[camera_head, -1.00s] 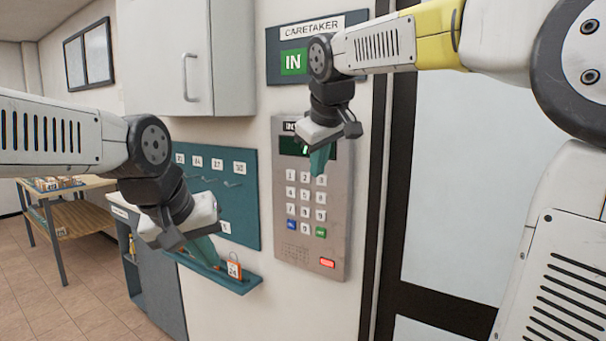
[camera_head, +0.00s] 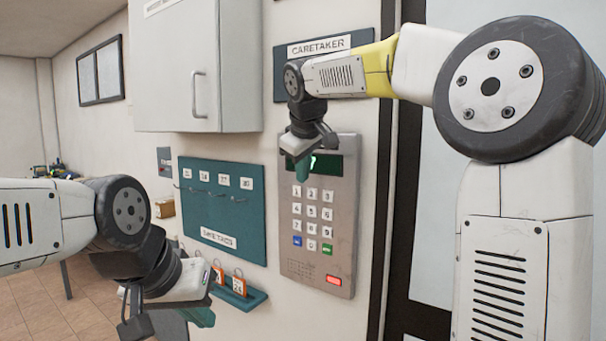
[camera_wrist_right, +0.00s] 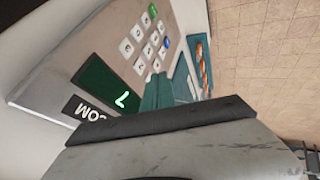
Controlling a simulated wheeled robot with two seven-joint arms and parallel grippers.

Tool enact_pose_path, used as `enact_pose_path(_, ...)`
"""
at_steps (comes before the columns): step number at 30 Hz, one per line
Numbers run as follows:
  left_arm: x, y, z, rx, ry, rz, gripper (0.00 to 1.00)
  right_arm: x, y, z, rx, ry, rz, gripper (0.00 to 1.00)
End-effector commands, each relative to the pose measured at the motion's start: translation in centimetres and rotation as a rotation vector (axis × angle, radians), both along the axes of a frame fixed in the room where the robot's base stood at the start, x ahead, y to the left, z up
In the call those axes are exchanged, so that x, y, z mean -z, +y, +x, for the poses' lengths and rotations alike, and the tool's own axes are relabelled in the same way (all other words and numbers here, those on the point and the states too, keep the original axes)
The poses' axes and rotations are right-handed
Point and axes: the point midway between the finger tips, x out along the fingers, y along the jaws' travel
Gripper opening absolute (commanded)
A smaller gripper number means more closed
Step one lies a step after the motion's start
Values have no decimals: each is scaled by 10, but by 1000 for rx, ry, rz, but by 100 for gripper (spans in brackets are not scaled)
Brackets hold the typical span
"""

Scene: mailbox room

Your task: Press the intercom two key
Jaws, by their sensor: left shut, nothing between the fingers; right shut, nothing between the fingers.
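The grey intercom panel (camera_head: 345,240) hangs on the wall, with a dark display (camera_head: 328,165) lit with a green 7 and rows of white number keys. The two key (camera_head: 312,193) is in the middle of the top row. My right gripper (camera_head: 302,172) is shut and empty, pointing down in front of the display's left part, its tips just above the top row. Contact cannot be told. In the right wrist view, its teal fingers (camera_wrist_right: 156,92) overlap the panel beside the display (camera_wrist_right: 108,88) and hide some keys. My left gripper (camera_head: 200,317) is shut and empty, low at the left.
A teal hook board (camera_head: 222,210) is left of the intercom, above a small teal ledge (camera_head: 250,299) with orange tags (camera_head: 239,284). A grey cabinet (camera_head: 195,70) is above. A caretaker sign (camera_head: 318,47) is above the intercom, and a dark door frame (camera_head: 402,200) is to its right.

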Motion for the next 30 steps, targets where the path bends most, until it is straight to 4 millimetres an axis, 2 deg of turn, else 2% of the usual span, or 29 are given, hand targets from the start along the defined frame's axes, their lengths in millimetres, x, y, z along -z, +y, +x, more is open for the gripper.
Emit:
enact_pose_path(3, 0, 0, 0, 0, 0, 0, 0, 23, 0, 15, 0, 6, -3, 0)
enact_pose_path(11, 0, 0, 0, 0, 0, 0, 0, 64, 0, 49, 2, 3, -1, 0)
enact_pose_path(18, 0, 0, 0, -1, 0, -1, 0, 61, -19, 73, 2, 1, 1, 0)
enact_pose_path(30, 0, 0, 0, -1, 0, -1, 0, 60, -22, 77, 0, 1, 1, 0)
